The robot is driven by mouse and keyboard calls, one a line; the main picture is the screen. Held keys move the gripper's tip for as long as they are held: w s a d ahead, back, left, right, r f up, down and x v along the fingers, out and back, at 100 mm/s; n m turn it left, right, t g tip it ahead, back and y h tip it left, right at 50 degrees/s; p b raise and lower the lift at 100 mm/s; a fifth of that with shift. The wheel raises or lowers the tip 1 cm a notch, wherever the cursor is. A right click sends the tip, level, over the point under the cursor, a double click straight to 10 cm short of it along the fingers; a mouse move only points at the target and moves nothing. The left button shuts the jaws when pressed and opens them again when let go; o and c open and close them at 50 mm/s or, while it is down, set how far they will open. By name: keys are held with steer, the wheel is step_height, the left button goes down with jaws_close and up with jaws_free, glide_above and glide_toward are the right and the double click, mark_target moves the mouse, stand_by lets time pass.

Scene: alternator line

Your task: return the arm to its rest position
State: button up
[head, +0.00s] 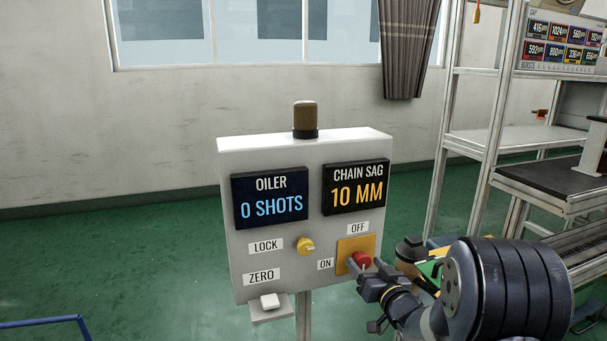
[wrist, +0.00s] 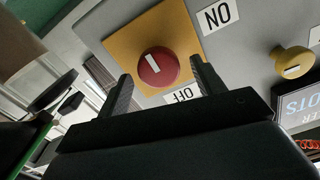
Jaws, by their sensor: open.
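My gripper (head: 367,279) is close in front of the lower right of a grey control box (head: 230,215), beside a red rotary knob (head: 362,259) on a yellow plate (head: 345,247). In the wrist view, the two dark fingers of my gripper (wrist: 162,76) stand apart. The red knob (wrist: 158,69) shows between and beyond them with a white mark on its face. Nothing is held. I cannot tell whether a finger touches the knob. ON and OFF labels sit beside the plate. My arm extends to the lower right in the head view.
The box stands on a post (head: 303,318). Its displays read "OILER 0 SHOTS" (head: 270,199) and "CHAIN SAG 10 MM" (head: 356,187). A yellow LOCK knob (head: 306,245) and white ZERO button (head: 269,301) are left. A metal rack (head: 440,185) stands right. Green floor left is mostly clear.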

steer(key=shift+f+n+b, duration=0.1)
steer(key=shift+n+b, duration=0.5)
steer(key=shift+n, duration=0.6)
steer(key=shift+s+d, duration=0.15)
steer(key=shift+s, duration=0.3)
steer(key=shift+s+d+p, duration=0.15)
steer(key=shift+s+p, duration=0.2)
steer(key=shift+s, duration=0.3)
